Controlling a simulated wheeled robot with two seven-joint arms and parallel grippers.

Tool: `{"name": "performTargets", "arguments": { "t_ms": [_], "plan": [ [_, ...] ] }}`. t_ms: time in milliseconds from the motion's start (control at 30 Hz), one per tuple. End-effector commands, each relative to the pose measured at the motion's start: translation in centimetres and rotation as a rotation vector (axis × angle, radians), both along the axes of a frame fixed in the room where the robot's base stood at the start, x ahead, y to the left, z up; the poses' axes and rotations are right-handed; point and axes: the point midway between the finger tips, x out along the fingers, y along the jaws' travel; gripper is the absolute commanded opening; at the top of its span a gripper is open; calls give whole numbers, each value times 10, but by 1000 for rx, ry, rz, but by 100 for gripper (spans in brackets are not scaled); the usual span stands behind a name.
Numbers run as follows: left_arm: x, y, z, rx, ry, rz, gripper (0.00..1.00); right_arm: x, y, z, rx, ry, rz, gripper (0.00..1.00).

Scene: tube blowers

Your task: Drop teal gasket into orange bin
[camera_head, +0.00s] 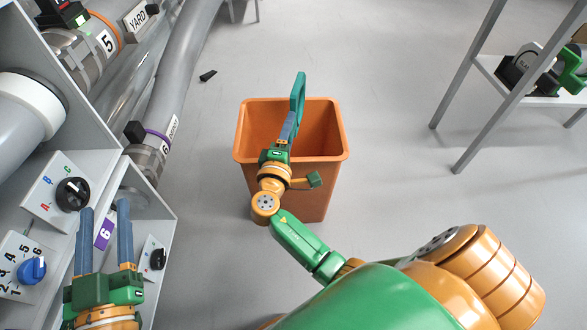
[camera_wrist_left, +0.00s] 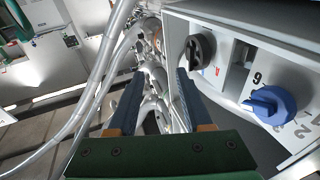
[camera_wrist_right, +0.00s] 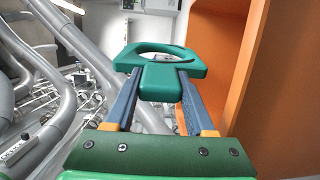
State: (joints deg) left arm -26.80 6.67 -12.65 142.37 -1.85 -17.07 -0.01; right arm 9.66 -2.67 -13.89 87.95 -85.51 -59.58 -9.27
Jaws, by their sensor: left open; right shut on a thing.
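The teal gasket (camera_head: 298,94) is a flat ring with a tab. My right gripper (camera_head: 287,127) is shut on it, and it stands above the orange bin (camera_head: 322,103). In the right wrist view the gasket (camera_wrist_right: 160,60) shows its ring beyond the fingertips (camera_wrist_right: 163,92), with the bin's orange wall (camera_wrist_right: 285,90) close on the right. The bin stands on the floor, and the part of its inside that shows looks empty. My left gripper (camera_head: 105,215) is open and empty beside the control panels at left. It also shows in the left wrist view (camera_wrist_left: 155,85).
Panels with a black knob (camera_head: 73,194) and a blue knob (camera_head: 32,270) are at left, near my left gripper. Grey tubes (camera_head: 170,90) run behind them. A small black object (camera_head: 208,76) lies on the floor. A shelf (camera_head: 490,68) stands at right. The floor around the bin is clear.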

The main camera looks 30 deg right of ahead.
Motion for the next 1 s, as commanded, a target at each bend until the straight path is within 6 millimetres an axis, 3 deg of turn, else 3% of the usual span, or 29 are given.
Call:
{"name": "performTargets", "arguments": {
  "t_ms": [333,367,467,800,1000],
  "plan": [
    [-1,-1,6,-7,-32,-3,50,0,0,-1,-1,-1,0,0],
    [-1,-1,6,-7,-32,-3,50,0,0,-1,-1,-1,0,60],
    [-1,-1,6,-7,-31,-3,50,0,0,-1,-1,-1,0,87],
    [0,0,4,-4,-17,-2,50,-2,2,-1,0,1,0,90],
    [0,6,-39,46,214,16,50,-25,25,0,1,4,3,90]
  ]
}}
